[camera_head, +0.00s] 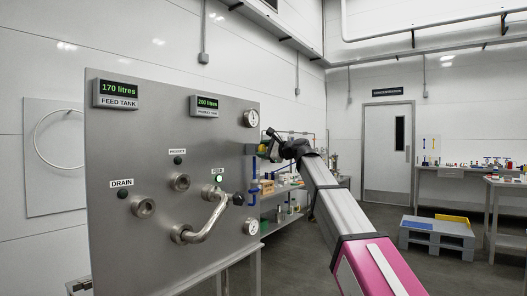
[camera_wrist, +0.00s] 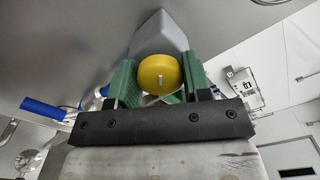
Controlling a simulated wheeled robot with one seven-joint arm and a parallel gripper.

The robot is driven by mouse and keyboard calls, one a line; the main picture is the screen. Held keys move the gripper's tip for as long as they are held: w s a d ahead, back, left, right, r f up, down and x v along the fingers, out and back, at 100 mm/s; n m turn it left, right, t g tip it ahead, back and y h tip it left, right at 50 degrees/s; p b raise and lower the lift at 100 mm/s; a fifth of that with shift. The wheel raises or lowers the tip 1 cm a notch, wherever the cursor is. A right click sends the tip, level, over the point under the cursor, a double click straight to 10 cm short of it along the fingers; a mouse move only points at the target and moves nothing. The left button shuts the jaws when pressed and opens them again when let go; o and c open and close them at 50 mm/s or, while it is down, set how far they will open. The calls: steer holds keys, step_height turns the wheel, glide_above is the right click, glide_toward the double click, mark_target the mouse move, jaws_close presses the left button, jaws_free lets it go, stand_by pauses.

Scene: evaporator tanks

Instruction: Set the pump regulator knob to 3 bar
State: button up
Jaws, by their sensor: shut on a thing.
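The pump regulator knob (camera_wrist: 158,66) is round and yellow with a short pale mark on its face. It sits in front of a grey wedge-shaped housing (camera_wrist: 160,36) on the panel. My gripper (camera_wrist: 158,82) has its green fingers on either side of the knob and is shut on it. In the head view my gripper (camera_head: 266,149) is at the right edge of the steel panel (camera_head: 110,200), below the upper round gauge (camera_head: 251,118). My gripper mostly hides the knob there. The gauge readings and the knob's setting are too small to read.
The panel carries displays reading 170 litres (camera_head: 119,89) and 200 litres (camera_head: 207,103), a bent steel pipe (camera_head: 207,218) and a lower gauge (camera_head: 251,226). A blue valve handle (camera_wrist: 43,109) shows left of my gripper. A grey pallet (camera_head: 437,236) stands on the floor at right.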

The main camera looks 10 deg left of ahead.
stand_by(0.3)
steer(key=o, duration=0.9)
steer(key=v, duration=1)
steer(key=shift+d, duration=0.35)
steer(key=shift+s+f, duration=0.1)
steer(key=shift+f, duration=0.05)
